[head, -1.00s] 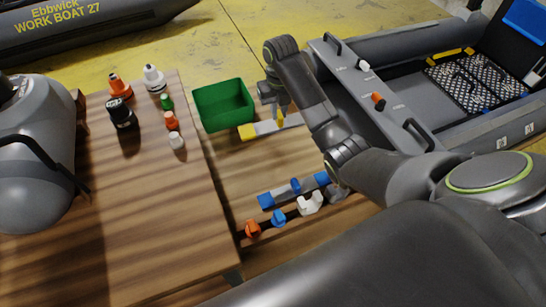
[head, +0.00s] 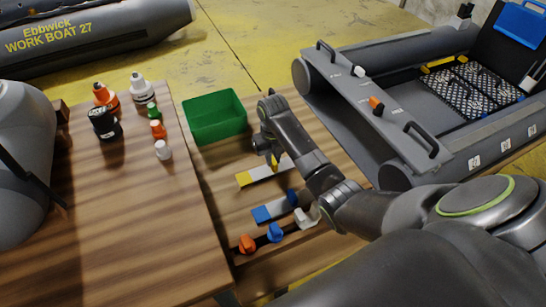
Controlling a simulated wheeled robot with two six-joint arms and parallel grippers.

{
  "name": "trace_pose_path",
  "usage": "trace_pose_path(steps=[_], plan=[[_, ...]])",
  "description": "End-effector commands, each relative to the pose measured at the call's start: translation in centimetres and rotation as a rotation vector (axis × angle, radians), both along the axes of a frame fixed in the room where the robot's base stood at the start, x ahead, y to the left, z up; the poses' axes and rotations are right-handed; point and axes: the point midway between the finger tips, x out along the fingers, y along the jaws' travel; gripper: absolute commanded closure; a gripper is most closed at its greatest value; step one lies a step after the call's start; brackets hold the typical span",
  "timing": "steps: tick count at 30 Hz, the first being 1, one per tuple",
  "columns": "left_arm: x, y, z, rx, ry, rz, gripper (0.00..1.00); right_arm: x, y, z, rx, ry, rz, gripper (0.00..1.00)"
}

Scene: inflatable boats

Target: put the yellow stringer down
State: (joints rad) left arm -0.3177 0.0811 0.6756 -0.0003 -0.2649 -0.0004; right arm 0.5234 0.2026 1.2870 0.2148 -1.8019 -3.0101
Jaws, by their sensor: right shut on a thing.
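The yellow stringer (head: 258,175) is a pale bar with a yellow end and an upright yellow grip. My right gripper (head: 276,161) is shut on that grip from above, and its fingers partly hide it. The bar is at or just above the low wooden table (head: 212,172); I cannot tell if it touches. A similar blue-ended stringer (head: 270,212) lies nearer, roughly parallel to it. My left gripper is not in view.
A green bin (head: 215,118) stands behind the stringer. Orange (head: 247,243), blue (head: 275,233) and white (head: 307,217) pieces line the near side. Several bottles stand on the left table. A grey inflatable boat (head: 345,115) is at the right.

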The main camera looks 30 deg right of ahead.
Motion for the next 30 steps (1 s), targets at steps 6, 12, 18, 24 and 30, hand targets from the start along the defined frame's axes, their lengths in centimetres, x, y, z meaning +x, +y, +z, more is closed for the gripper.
trace_pose_path(steps=[6,12,18,24,30], plan=[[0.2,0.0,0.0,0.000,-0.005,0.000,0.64,0.1,0.0,0.0,0.000,-0.002,0.001,1.00],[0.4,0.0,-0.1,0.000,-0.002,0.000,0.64,0.1,0.0,-0.1,0.000,-0.002,0.000,0.69],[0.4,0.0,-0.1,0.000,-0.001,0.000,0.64,0.1,0.0,-0.1,0.000,-0.002,0.000,0.62],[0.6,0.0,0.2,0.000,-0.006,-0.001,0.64,0.1,0.0,0.2,0.000,-0.002,0.000,0.62],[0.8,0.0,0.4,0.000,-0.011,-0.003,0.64,0.2,-0.1,3.2,-0.001,-0.008,0.002,0.62]])
